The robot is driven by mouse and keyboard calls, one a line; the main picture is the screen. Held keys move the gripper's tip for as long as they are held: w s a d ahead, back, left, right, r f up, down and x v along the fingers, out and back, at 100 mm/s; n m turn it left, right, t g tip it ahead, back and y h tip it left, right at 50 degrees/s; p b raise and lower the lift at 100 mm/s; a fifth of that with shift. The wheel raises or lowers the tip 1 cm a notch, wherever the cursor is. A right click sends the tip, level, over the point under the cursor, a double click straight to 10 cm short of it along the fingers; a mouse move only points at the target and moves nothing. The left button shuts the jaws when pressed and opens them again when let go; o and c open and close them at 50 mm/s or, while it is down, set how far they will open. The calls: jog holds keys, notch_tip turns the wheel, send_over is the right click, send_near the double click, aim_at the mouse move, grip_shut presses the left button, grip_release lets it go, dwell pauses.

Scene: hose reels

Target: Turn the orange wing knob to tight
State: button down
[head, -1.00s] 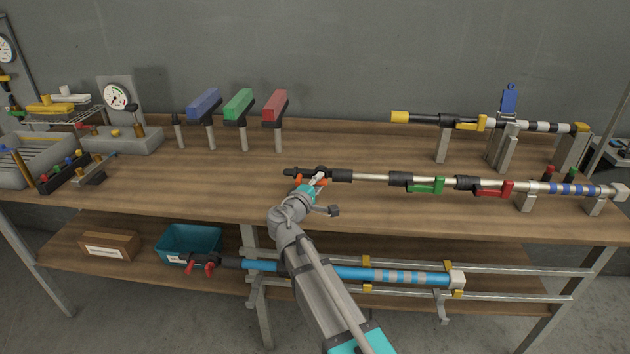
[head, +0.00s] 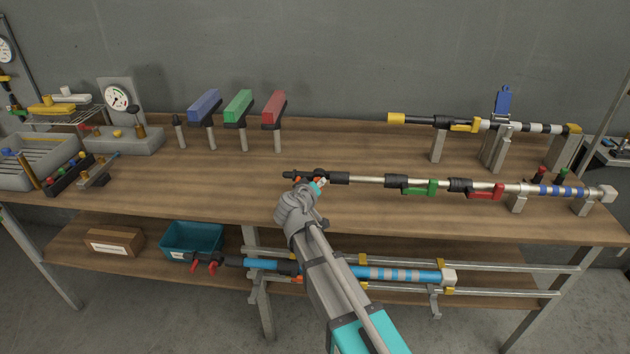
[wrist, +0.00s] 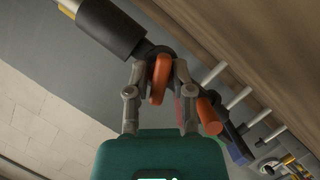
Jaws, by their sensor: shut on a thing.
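The orange wing knob (wrist: 158,80) sits on a dark fitting of a long pole (head: 360,181), at the pole's left end. In the wrist view, one orange wing is between the fingertips of my gripper (wrist: 157,72), which is shut on it. A second orange piece (wrist: 208,116) shows to the right of the fingers; I cannot tell whether it is the knob's other wing.
Green (head: 420,188) and red (head: 484,193) levers sit farther right on the same pole. A yellow-ended pole (head: 397,118) lies behind on stands. A blue pole (head: 400,274) lies below the bench top, behind my arm. Blue, green and red blocks stand on posts behind my gripper.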

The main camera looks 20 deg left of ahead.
jog(key=m+g+y+p, duration=0.1)
jog(key=m+y, duration=0.1)
jog(key=m, duration=0.1)
jog(key=shift+s+d+m, duration=0.1)
jog(key=shift+m, duration=0.3)
jog(key=shift+f+m+g+y+p, duration=0.1)
jog(key=shift+m+g+y+p, duration=0.25)
jog(key=shift+m+y, duration=0.6)
jog(key=shift+a, duration=0.2)
jog(key=c, duration=0.7)
grip_release()
